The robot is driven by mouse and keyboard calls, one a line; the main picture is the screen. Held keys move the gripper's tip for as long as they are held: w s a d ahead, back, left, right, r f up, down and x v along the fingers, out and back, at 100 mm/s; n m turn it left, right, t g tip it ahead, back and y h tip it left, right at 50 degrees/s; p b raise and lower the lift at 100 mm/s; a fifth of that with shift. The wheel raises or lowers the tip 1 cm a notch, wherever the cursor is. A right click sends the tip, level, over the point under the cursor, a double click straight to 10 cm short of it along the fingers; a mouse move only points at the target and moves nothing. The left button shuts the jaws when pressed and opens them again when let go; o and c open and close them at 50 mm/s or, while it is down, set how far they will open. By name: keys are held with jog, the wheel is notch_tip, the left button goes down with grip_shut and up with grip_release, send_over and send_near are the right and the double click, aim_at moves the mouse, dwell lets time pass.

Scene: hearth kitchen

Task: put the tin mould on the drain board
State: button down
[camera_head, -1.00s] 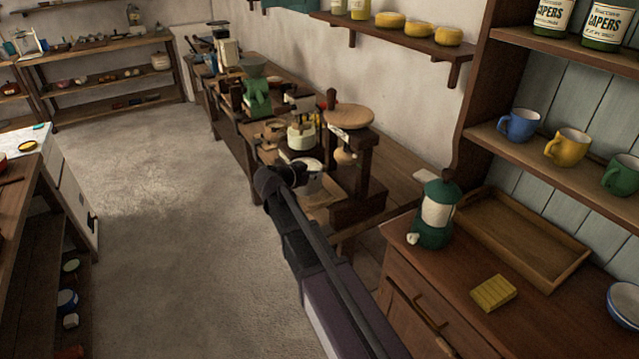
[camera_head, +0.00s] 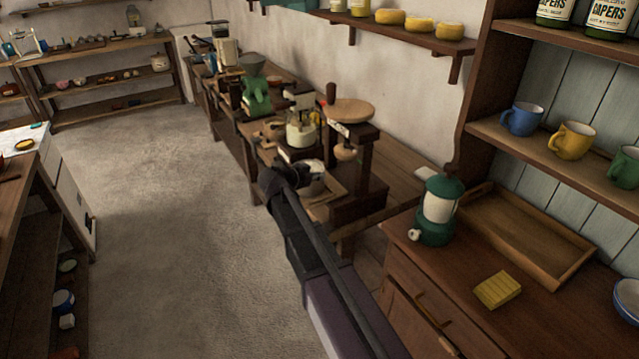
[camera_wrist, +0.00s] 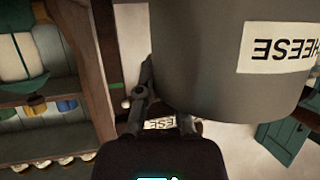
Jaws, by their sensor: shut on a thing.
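The tin mould is a grey, straight-sided tin with a white CHEESE label; it fills the upper right of the wrist view (camera_wrist: 205,70), its label upside down. My gripper (camera_wrist: 160,112) is shut on it at its near edge; the exact contact is partly hidden. In the head view, my gripper (camera_head: 285,175) is at the middle, with the small pale mould (camera_head: 312,182) just right of its tip. A flat wooden board (camera_head: 330,197) on the near end of the long table lies behind and below the mould in the picture. It may be the drain board; I cannot tell for sure.
A wooden press (camera_head: 350,112) with a round top stands right of the mould. A green grinder (camera_head: 257,95) is farther back. The dresser at right holds a green lantern-like pot (camera_head: 438,212), a wooden tray (camera_head: 520,240) and a yellow block (camera_head: 497,291). Open floor (camera_head: 190,220) lies left.

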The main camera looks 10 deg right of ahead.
jog(key=shift+f, duration=0.4)
jog(key=c, duration=0.8)
grip_release()
jog(key=shift+r, duration=0.15)
jog(key=shift+s+a+r, duration=0.3)
jog(key=shift+s+a, duration=0.05)
jog(key=shift+a, duration=0.1)
jog(key=p+v, duration=0.4)
jog(key=v, duration=0.6)
jog(key=shift+s+a, duration=0.15)
jog(key=shift+a, duration=0.25)
